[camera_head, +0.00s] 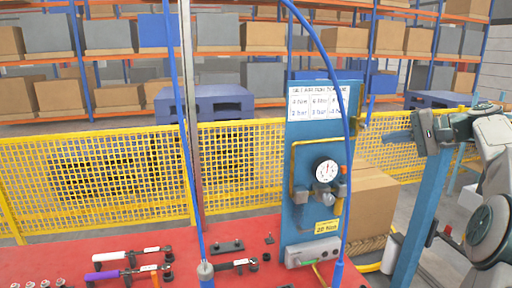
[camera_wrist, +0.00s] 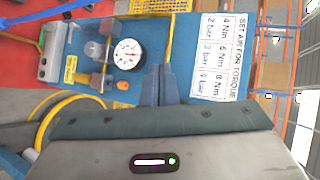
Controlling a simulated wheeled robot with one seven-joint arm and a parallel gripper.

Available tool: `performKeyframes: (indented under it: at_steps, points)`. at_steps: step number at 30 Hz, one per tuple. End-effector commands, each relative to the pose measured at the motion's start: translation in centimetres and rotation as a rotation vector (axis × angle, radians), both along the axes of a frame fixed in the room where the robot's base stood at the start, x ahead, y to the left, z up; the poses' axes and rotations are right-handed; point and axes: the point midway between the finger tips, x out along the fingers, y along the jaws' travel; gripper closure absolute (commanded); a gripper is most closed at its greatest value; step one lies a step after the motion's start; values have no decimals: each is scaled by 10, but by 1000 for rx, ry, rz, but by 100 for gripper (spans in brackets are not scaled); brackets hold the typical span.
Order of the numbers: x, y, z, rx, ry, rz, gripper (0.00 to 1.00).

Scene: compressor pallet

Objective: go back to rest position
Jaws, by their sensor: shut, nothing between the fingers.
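My gripper (camera_wrist: 160,86) is shut and empty in the wrist view, its blue fingers together in front of the blue panel. In the head view my gripper (camera_head: 388,135) is at the right, raised and apart from the panel, its fingers pointing left. The blue panel (camera_head: 299,130) stands upright at the back of the red table and carries a round gauge (camera_head: 326,171) and a white torque chart (camera_head: 314,101). The gauge also shows in the wrist view (camera_wrist: 127,54), where the panel appears turned sideways.
The red table (camera_head: 225,272) holds several tools, among them a purple-handled one (camera_head: 103,275) and a white-handled one (camera_head: 112,256). Blue hoses (camera_head: 176,110) hang above it. Behind are a yellow mesh fence (camera_head: 90,180), a cardboard box (camera_head: 373,205) and shelves with boxes.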

Motion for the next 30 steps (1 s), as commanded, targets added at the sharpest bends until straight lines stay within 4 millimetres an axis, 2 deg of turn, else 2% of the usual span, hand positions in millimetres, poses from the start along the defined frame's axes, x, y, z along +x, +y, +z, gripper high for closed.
performKeyframes:
  at_steps: [1, 6, 8, 12, 18, 21, 30]
  points:
    - [-1, 27, -5, -44, 30, 17, 100]
    - [-18, 102, -37, -234, 135, 52, 100]
    - [-30, 124, -49, -302, 162, 64, 100]
    - [-67, 166, -77, -467, 210, 94, 100]
    - [-135, 204, -118, -697, 240, 146, 100]
    - [-172, 214, -140, -805, 236, 178, 100]
    - [-283, 221, -210, -1091, 169, 303, 100]
